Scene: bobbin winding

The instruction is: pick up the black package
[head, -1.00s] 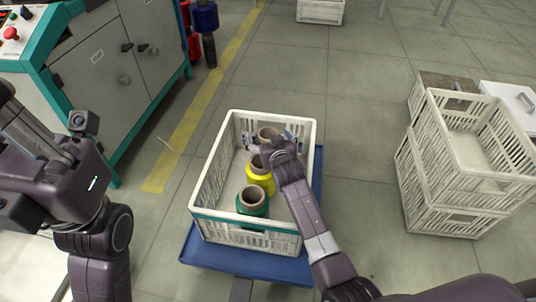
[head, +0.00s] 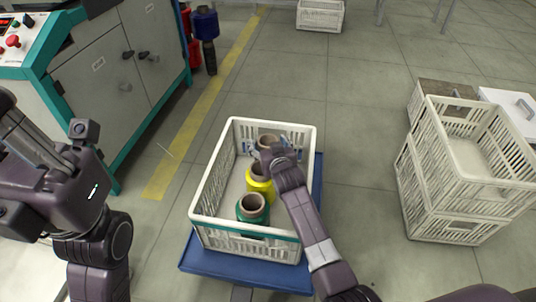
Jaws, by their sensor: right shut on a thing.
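I see no black package in view. A white slatted crate (head: 211,184) holds a green bobbin (head: 253,213) in front, a yellow bobbin (head: 257,187) in the middle and a third bobbin (head: 268,141) at the back. Brown tube ends show on top of them. My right gripper (head: 268,152) reaches into the crate and is shut on the back bobbin, whose colour is mostly hidden by the hand. My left gripper (head: 30,205) is at the far left, away from the crate; its fingers are not clear.
The crate stands on a blue platform (head: 250,276). A grey and teal machine cabinet (head: 100,80) is at upper left, with blue and red spools (head: 205,22) beside it. Stacked white crates (head: 455,185) stand at right. Floor between is clear.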

